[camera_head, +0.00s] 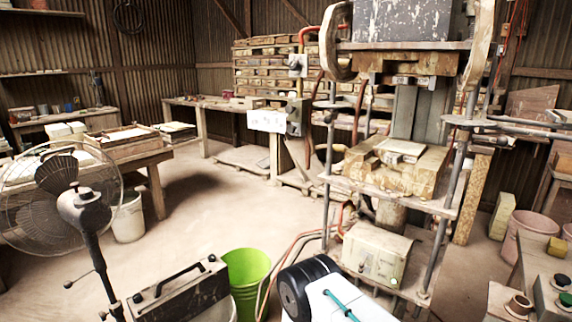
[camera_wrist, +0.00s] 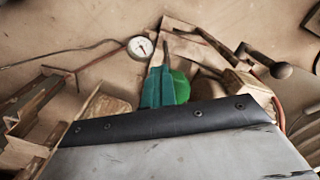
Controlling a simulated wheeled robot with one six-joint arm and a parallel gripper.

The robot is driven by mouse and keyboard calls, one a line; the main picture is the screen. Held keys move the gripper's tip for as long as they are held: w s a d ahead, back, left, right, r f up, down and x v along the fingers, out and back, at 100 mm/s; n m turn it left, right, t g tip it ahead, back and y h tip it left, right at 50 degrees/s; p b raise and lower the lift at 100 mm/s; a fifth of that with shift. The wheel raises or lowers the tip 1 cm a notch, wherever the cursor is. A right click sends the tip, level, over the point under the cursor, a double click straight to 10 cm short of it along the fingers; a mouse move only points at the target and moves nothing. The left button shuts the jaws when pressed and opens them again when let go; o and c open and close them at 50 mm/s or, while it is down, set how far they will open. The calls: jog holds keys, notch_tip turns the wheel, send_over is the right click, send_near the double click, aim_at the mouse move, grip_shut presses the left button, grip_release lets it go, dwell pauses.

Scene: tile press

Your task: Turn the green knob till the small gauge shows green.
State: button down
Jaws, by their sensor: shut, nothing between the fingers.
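The green knob (camera_wrist: 180,87) shows as a round green shape in the wrist view, partly covered by my gripper. My gripper (camera_wrist: 159,70) has teal fingers that are shut and empty, just left of the knob. I cannot tell whether they touch it. The small gauge (camera_wrist: 140,47) has a white round face with a dark needle, up and left of the fingers. Its zone colours are too small to read. My fingers are not clear there.
The press (camera_head: 400,180) stands above the box, with metal posts around it. A lime green bucket (camera_head: 245,275) and a black-handled case (camera_head: 180,290) stand to the left, with a fan (camera_head: 60,190) beyond. A bench with buttons (camera_head: 535,265) is at right. Open floor lies at left centre.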

jog(key=shift+w+a, duration=0.15)
jog(key=shift+a, duration=0.55)
jog(key=shift+w+a, duration=0.15)
jog(key=shift+a, duration=0.2)
jog(key=shift+w+a, duration=0.15)
jog(key=shift+a, duration=0.05)
notch_tip(320, 180, up, 6)
jog(key=s, duration=0.1)
dwell(0.7)
jog(key=shift+a, duration=0.1)
